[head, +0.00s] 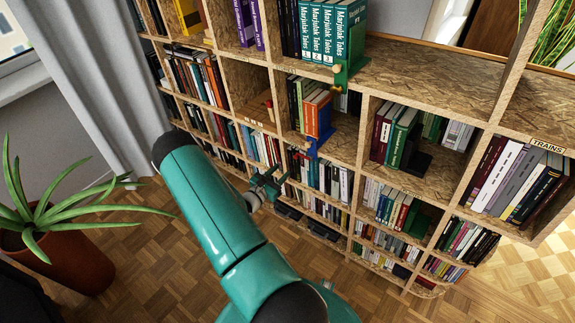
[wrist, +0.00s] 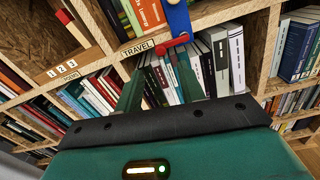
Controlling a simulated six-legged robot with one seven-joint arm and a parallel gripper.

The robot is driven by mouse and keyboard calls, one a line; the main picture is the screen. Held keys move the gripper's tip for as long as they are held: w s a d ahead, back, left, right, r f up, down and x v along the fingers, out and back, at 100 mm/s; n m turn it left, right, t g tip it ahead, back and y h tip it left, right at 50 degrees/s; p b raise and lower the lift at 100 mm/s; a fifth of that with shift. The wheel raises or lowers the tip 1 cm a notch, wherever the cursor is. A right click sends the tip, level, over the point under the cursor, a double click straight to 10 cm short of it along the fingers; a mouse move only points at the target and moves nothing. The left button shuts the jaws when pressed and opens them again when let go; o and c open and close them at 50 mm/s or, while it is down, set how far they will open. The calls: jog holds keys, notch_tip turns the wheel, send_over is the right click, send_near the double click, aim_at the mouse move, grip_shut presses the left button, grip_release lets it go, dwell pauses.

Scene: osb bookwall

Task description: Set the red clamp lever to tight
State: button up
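The red clamp lever (wrist: 173,43) shows in the wrist view as a short bar with rounded ends, lying across the shelf edge at a slight tilt. It sits under a blue bookend (wrist: 179,20), just right of the TRAVEL label (wrist: 137,48). The blue bookend (head: 313,146) also shows in the head view, beside orange-spined books; the lever is too small to make out surely there. My gripper (wrist: 160,66) is open, with its two fingers apart and no object held between them. Its fingertips overlap the area just below the lever; I cannot tell whether they touch it. My gripper (head: 265,187) is left of and below the blue bookend in the head view.
A wooden shelf wall (head: 410,80) full of books surrounds my gripper. A green bookend (head: 347,70) stands on the shelf above. A potted plant (head: 60,255) stands at left; the parquet floor is open in front.

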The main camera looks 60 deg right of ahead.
jog(key=a, duration=0.6)
jog(key=shift+w, duration=0.45)
jog(key=w+a+r+m+g+y, duration=0.2)
jog(key=a+r+m+y, duration=0.3)
jog(key=r, duration=0.6)
jog(key=w+a+r+m+g+y, duration=0.1)
jog(key=a+r+m+y, duration=0.1)
jog(key=a+r+m, duration=0.55)
jog(key=s+a+r+m+t+y, duration=0.1)
jog(key=s+a+r+t+y, duration=0.2)
jog(key=a+r, duration=0.8)
jog(key=s+a+r+m+t+y, duration=0.2)
jog(key=a+r+t+y, duration=0.5)
jog(key=a+r, duration=0.5)
jog(key=s+a+t, duration=0.1)
jog(key=a, duration=0.5)
jog(key=shift+s+a+y, duration=0.2)
jog(key=shift+a+y, duration=0.1)
jog(key=shift+y, duration=0.1)
jog(key=shift+r+m, duration=0.1)
jog(key=shift+m, duration=0.15)
